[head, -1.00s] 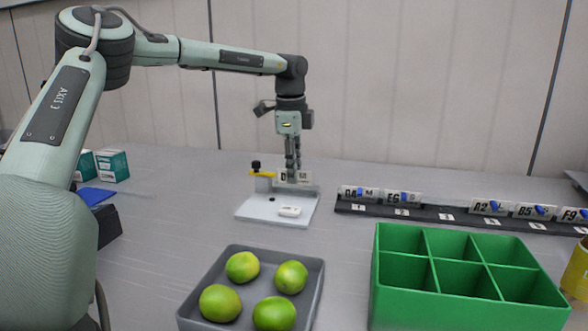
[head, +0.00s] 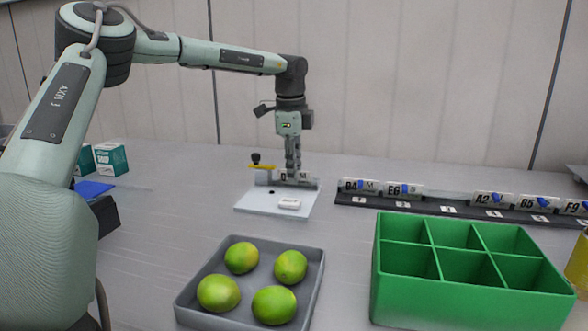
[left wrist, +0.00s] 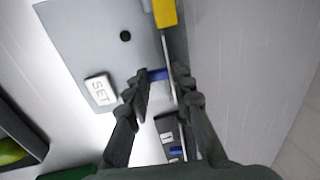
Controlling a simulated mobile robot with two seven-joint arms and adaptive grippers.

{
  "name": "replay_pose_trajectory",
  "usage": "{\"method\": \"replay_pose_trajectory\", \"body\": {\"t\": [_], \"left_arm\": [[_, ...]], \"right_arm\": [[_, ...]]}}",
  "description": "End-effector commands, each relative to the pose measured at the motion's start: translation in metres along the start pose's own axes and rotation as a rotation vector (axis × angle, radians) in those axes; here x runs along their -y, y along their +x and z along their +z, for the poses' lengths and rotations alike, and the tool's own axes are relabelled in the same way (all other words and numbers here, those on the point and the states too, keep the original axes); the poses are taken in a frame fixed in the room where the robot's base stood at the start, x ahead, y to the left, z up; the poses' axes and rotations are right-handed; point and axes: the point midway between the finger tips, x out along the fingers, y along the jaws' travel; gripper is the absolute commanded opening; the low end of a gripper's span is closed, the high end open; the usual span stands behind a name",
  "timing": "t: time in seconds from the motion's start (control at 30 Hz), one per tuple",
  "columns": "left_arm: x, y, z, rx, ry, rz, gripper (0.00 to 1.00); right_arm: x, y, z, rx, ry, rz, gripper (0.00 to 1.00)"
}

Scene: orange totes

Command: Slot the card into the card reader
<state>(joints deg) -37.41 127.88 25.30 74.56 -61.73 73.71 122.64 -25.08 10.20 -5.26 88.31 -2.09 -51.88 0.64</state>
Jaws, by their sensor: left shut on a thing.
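The card reader (head: 253,205) is a pale flat plate with a raised strip along its back edge, a white SET button (head: 289,204) and a yellow lever with a black knob (head: 262,167). My left gripper (head: 293,176) points down over the back strip, shut on a lettered card (head: 303,176). The card stands upright at the back strip, its lower edge hidden. In the left wrist view the fingers (left wrist: 164,92) straddle the thin card, seen edge-on, beside the reader plate (left wrist: 95,35). I cannot tell how deep the card sits. My right gripper is not in view.
A dark rack (head: 430,207) with several lettered cards stands right of the reader. A grey tray (head: 190,318) of green fruit and a green divided bin (head: 470,300) stand in front. Teal boxes (head: 110,158) are at the left.

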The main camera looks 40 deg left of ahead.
Motion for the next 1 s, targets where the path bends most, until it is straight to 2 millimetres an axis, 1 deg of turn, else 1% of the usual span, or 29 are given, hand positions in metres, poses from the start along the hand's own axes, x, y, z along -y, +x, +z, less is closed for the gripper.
{"method": "replay_pose_trajectory", "body": {"t": [0.4,0.43,0.6,0.87,1.0], "left_arm": [[-0.0008,0.0033,0.0001,0.001,0.0,0.001,0.08],[-0.0008,0.0033,0.0001,0.001,0.0,0.001,0.25],[-0.0008,0.0033,0.0002,0.001,0.0,0.001,0.46],[-0.0007,0.0032,0.0002,0.0,0.0,0.001,0.47],[0.0,-0.0041,0.0002,0.001,0.0,-0.001,0.47]], "right_arm": [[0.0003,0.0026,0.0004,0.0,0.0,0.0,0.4],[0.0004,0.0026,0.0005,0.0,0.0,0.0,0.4],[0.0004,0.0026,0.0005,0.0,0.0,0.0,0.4],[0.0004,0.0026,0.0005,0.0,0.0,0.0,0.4],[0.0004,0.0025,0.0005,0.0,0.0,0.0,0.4]]}}
